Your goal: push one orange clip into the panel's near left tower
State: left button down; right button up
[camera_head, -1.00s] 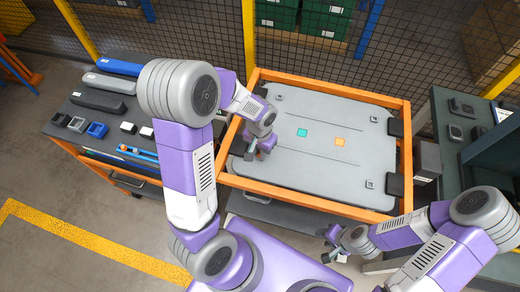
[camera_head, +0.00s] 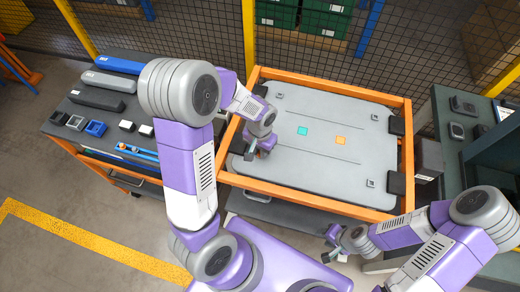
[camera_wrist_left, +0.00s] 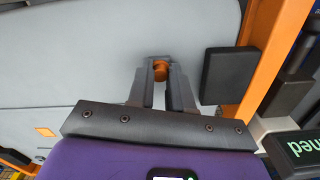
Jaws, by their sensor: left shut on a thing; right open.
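The grey panel (camera_head: 325,135) lies flat in an orange frame. My left gripper (camera_head: 257,153) is low over the panel's near left corner and hides the near left tower in the head view. In the left wrist view, the left gripper (camera_wrist_left: 160,82) is shut on an orange clip (camera_wrist_left: 160,70). The clip is between the fingertips, at a small grey tower (camera_wrist_left: 158,58) on the panel. I cannot tell whether it is seated. Other towers show at the far left (camera_head: 279,97), far right (camera_head: 374,118) and near right (camera_head: 370,184). My right gripper (camera_head: 334,246) is open and empty, off the panel's near edge.
The orange frame (camera_head: 300,199) rises around the panel, with dark blocks (camera_head: 396,184) at its right side. In the left wrist view a dark block (camera_wrist_left: 228,75) is close beside the fingers. A bench with bins and parts (camera_head: 75,103) stands left, another dark bench (camera_head: 445,105) right.

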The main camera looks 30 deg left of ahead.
pick_arm(q)
jog(key=c, duration=0.9)
grip_release()
jog(key=shift+c, duration=0.2)
jog(key=shift+r+p, duration=0.6)
jog(key=shift+r, duration=3.2)
